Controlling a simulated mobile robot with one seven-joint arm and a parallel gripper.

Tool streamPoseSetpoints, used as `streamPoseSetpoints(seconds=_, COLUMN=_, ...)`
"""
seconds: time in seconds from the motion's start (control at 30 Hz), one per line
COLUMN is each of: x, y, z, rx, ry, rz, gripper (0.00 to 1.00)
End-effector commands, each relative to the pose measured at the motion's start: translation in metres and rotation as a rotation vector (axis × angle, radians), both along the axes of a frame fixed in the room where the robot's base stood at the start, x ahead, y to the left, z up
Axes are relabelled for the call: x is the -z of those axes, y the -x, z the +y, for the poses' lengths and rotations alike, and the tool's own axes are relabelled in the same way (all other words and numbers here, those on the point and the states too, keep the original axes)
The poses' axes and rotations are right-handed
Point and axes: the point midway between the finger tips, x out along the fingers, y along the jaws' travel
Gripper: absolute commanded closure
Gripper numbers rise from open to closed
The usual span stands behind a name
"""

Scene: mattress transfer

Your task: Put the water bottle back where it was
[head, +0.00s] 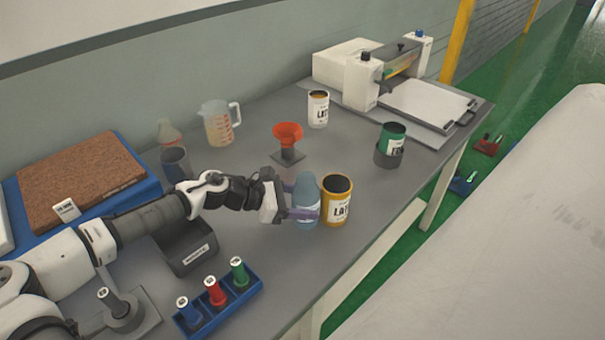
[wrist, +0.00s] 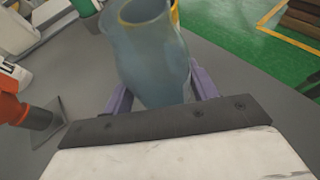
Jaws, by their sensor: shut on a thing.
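The water bottle (head: 306,196) is bluish and translucent, and stands roughly upright in the head view. My gripper (head: 303,214) is shut on it, with its purple fingers on either side. In the wrist view the bottle (wrist: 153,55) fills the space between the fingers of the gripper (wrist: 162,95). The bottle is right beside a yellow-and-white can (head: 336,203); I cannot tell whether they touch. I also cannot tell whether the bottle's base rests on the table.
An orange funnel (head: 287,138) on a stand is behind the bottle. A green can (head: 392,138) in a dark holder and a white can (head: 318,108) stand farther back. A dark bin (head: 187,245) and a blue rack (head: 218,302) are at front left.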

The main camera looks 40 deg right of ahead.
Motion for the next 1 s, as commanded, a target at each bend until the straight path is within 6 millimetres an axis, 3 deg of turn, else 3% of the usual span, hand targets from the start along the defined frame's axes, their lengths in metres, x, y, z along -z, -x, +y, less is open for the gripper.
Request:
streamPoseSetpoints(seconds=0.2, x=0.005, y=0.000, z=0.000, rx=0.000, ry=0.001, rz=0.002, gripper=0.70)
streamPoseSetpoints(seconds=0.23, x=0.005, y=0.000, z=0.000, rx=0.000, ry=0.001, rz=0.000, gripper=0.39)
streamPoseSetpoints(seconds=0.4, x=0.005, y=0.000, z=0.000, rx=0.000, ry=0.000, rz=0.000, gripper=0.20)
streamPoseSetpoints(seconds=0.8, x=0.000, y=0.000, z=0.000, rx=0.001, ry=-0.001, rz=-0.003, gripper=0.20)
streamPoseSetpoints(seconds=1.0, x=-0.013, y=-0.020, z=0.033, rx=-0.005, ry=0.003, rz=-0.002, gripper=0.20)
